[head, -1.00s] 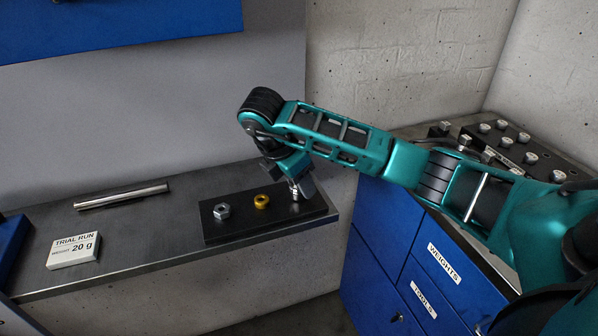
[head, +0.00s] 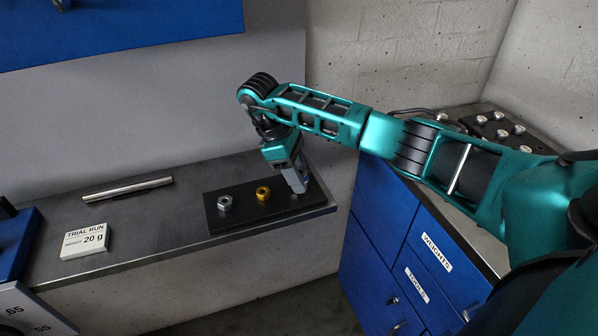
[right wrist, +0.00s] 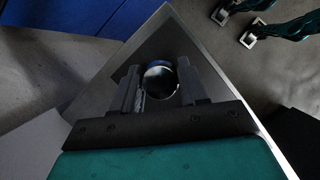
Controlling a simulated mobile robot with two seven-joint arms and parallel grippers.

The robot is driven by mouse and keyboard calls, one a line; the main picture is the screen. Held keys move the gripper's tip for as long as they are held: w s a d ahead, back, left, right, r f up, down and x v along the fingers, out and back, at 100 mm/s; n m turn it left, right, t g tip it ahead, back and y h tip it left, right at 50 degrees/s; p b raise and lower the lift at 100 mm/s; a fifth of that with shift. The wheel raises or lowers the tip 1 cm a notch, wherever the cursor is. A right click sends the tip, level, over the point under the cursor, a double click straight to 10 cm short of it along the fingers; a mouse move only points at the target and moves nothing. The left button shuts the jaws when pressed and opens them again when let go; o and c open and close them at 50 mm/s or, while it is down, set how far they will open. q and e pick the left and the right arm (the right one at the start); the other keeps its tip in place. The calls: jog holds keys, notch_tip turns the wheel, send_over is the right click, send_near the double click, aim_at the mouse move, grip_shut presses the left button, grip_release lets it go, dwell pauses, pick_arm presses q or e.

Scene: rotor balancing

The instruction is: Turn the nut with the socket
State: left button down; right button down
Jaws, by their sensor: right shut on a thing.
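A black plate (head: 240,218) lies on the right end of the grey bench. It bears a silver hex nut (head: 225,203) at its left and a brass-coloured nut (head: 263,193) near its middle. My right gripper (head: 294,182) points down over the plate's right end. Its fingers are shut on a round, shiny metal piece, apparently the socket (right wrist: 159,80), seen end-on between them in the right wrist view. In the head view the fingers hide this piece, and whatever is under it cannot be seen. My left gripper is not in view.
A metal rod (head: 128,188) and a "TRIAL RUN 20 g" card (head: 86,241) lie on the bench's left part. A blue cabinet (head: 375,235) with labelled drawers stands at the right, with a weight rack (head: 490,128) on top. The bench between card and plate is clear.

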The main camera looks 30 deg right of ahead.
aim_at(304, 173)
jog(key=shift+w+d+r, duration=0.1)
jog(key=shift+w+r, duration=0.05)
jog(key=shift+r, duration=1.35)
jog(key=shift+r, duration=0.15)
jog(key=shift+s+r, duration=0.2)
jog(key=shift+r, duration=2.15)
